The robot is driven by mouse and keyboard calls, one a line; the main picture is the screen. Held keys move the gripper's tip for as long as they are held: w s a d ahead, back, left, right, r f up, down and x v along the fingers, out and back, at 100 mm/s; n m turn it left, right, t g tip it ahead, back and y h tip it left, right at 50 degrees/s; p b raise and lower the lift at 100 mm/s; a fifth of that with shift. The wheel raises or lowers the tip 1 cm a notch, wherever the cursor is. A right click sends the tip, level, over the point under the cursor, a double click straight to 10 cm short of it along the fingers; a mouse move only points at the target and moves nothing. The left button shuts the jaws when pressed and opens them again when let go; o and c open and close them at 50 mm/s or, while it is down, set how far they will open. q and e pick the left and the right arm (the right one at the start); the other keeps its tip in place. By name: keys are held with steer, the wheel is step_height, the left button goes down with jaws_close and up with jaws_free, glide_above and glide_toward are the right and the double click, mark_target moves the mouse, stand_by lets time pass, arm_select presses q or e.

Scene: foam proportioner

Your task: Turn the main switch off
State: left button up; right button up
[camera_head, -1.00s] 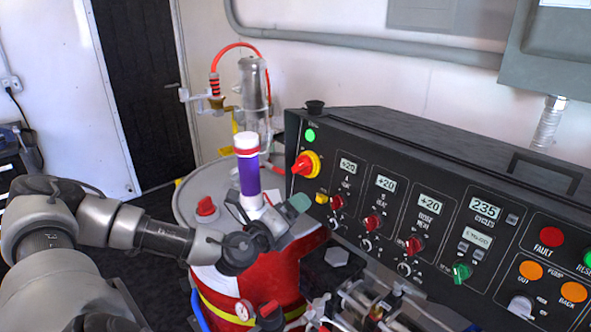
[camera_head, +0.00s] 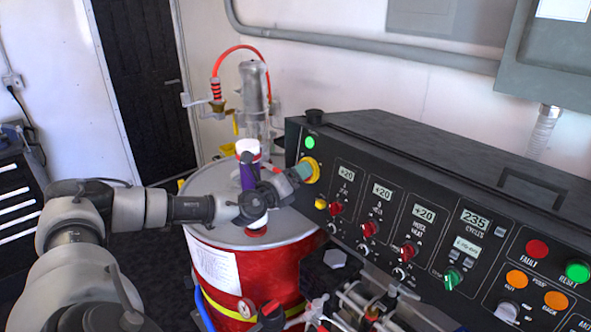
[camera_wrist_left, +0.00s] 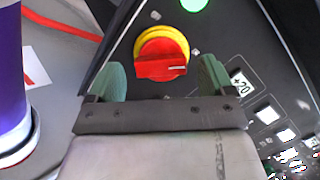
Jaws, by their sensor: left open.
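The main switch is a red rotary knob on a yellow ring (camera_head: 311,166), at the left end of the black control panel. In the head view my gripper covers most of it. In the left wrist view the red knob (camera_wrist_left: 161,66) shows whole, its white mark pointing right. My left gripper (camera_head: 303,169) is open at the panel. Its green fingertips (camera_wrist_left: 163,82) stand on either side of the knob, with visible gaps, slightly below it in the wrist picture. A green lamp (camera_head: 310,143) is lit above the switch. My right gripper is not in view.
Several red knobs and displays (camera_head: 382,190) lie to the right on the panel. Hoses and fittings (camera_head: 370,305) sit below the panel.

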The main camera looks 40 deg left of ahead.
arm_select(q)
steer(key=shift+w, duration=0.4)
steer(key=shift+c, duration=0.3)
steer(key=c, duration=0.9)
steer(key=shift+o, duration=0.2)
